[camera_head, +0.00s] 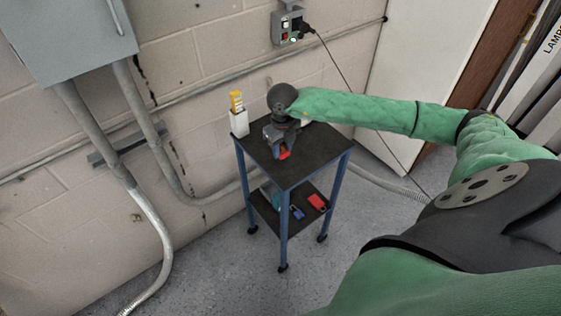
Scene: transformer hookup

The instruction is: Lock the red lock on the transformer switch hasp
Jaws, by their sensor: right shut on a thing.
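My right gripper (284,150) points down just above the top shelf of a small blue-legged cart (325,150). It is shut on the red lock (285,155), of which only a small red part shows below the fingers. I cannot tell whether the lock still touches the shelf. A grey electrical box (65,35) with a handle along its right side is on the wall at the upper left. No hasp can be made out on it. My left gripper is not in view.
A white holder (239,124) with yellow tags stands at the cart's back left corner. The lower shelf holds a red item (318,203) and a blue lock (297,212). Grey conduits (150,135) run down the wall. A black cord hangs from an outlet (287,28). Floor left of the cart is clear.

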